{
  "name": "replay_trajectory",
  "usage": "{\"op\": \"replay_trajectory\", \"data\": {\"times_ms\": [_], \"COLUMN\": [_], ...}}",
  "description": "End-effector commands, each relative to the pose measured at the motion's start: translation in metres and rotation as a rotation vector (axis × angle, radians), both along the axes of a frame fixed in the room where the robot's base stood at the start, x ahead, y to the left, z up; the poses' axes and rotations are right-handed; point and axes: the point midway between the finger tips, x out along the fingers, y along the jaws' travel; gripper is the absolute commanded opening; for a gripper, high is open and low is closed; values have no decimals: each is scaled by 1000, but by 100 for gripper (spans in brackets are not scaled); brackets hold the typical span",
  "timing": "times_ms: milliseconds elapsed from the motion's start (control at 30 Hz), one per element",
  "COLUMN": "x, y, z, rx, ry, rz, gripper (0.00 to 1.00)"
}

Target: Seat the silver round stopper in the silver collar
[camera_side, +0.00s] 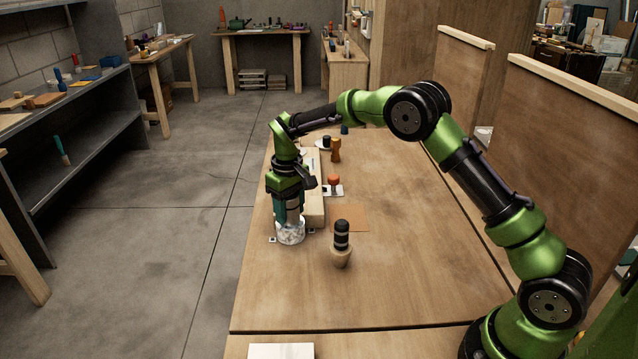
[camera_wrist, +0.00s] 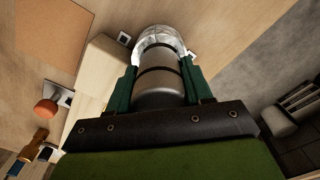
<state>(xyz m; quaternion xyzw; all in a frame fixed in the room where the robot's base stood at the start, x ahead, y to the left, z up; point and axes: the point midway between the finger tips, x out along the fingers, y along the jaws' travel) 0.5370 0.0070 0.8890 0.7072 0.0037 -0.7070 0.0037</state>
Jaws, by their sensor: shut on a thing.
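My gripper (camera_side: 289,208) is shut on the silver round stopper (camera_wrist: 160,82), a grey cylinder with dark bands, held between two green fingers in the wrist view. The stopper also shows between the fingers in the side view (camera_side: 293,211). The silver collar (camera_side: 291,235) is a shiny ring on the table near its left edge, right under my gripper. In the wrist view the collar (camera_wrist: 158,36) curves around the far end of the stopper. The stopper's lower end is hidden, so I cannot tell how deep it sits or whether it touches the collar.
A long pale wooden block (camera_side: 315,193) lies close beside my gripper. An orange-topped knob (camera_side: 333,181) and a brown peg (camera_side: 336,149) stand behind. The table's right-hand middle is clear.

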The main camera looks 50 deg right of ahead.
Motion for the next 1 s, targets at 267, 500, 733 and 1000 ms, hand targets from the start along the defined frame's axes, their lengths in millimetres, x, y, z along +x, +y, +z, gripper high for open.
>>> {"op": "replay_trajectory", "data": {"times_ms": [267, 500, 733, 1000], "x": [0, 0, 0, 0], "y": [0, 0, 0, 0], "z": [-1, -4, -7, -10], "rx": [0, 0, 0, 0], "ry": [-1, 0, 0, 0], "rz": [0, 0, 0, 0], "gripper": [8, 8, 7, 7]}}
